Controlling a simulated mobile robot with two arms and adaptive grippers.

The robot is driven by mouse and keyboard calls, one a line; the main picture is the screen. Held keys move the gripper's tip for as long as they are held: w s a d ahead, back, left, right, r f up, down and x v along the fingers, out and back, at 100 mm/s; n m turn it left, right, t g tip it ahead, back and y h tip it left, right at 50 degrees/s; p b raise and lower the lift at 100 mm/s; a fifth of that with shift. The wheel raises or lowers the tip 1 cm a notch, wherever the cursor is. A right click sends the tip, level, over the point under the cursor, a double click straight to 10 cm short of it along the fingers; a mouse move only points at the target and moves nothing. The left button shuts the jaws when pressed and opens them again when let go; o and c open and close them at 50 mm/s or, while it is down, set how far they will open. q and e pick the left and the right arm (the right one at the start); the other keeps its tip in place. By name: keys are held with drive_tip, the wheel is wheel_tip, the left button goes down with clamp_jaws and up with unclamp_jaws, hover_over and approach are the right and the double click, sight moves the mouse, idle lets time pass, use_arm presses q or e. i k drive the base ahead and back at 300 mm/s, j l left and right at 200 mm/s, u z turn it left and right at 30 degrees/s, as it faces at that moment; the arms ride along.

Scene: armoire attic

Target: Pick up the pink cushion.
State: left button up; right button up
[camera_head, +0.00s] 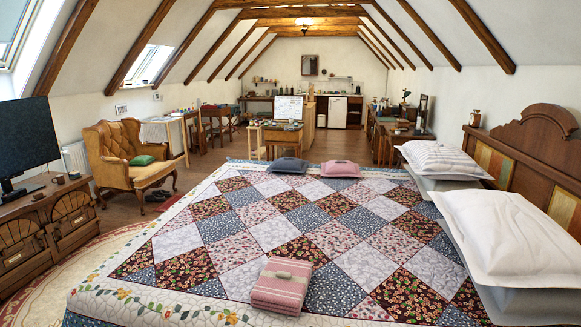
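A pink cushion (341,169) lies flat at the far edge of the bed (230,250), a little right of the picture's middle. A dark grey cushion (288,165) lies just to its left, with a small gap between them. Nothing covers the pink cushion. Neither of my grippers shows in the head view.
White pillows (513,245) and striped pillows (443,160) are stacked along the carved headboard (530,150). A tan armchair (125,150) with a green cushion stands left of the bed. A wooden cabinet (45,225) with a television is at the far left. Floor is open beyond the bed.

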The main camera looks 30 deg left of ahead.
sight(344, 169)
drive_tip(key=j+u, duration=0.2)
drive_tip(key=u, duration=0.15)
drive_tip(key=j+u, duration=0.2)
drive_tip(key=u, duration=0.15)
drive_tip(key=j+u, duration=0.2)
drive_tip(key=u, duration=0.15)
drive_tip(key=i+j+u, duration=0.3)
drive_tip(key=j+u, duration=0.2)
drive_tip(key=i+j+u, duration=0.45)
drive_tip(key=j, duration=0.15)
drive_tip(key=i+j+u, duration=0.35)
drive_tip(key=u, duration=0.15)
drive_tip(key=i+j+u, duration=0.2)
drive_tip(key=i+u, duration=0.75)
drive_tip(key=i+z, duration=0.25)
drive_tip(key=i, duration=0.4)
drive_tip(key=i+j+z, duration=0.25)
drive_tip(key=i, duration=0.4)
drive_tip(key=i+l+z, duration=0.2)
drive_tip(key=z, duration=0.25)
drive_tip(key=i+z, duration=0.85)
drive_tip(key=i+j+z, duration=0.15)
drive_tip(key=z, duration=0.3)
drive_tip(key=i+z, duration=0.5)
drive_tip(key=i, duration=1.6)
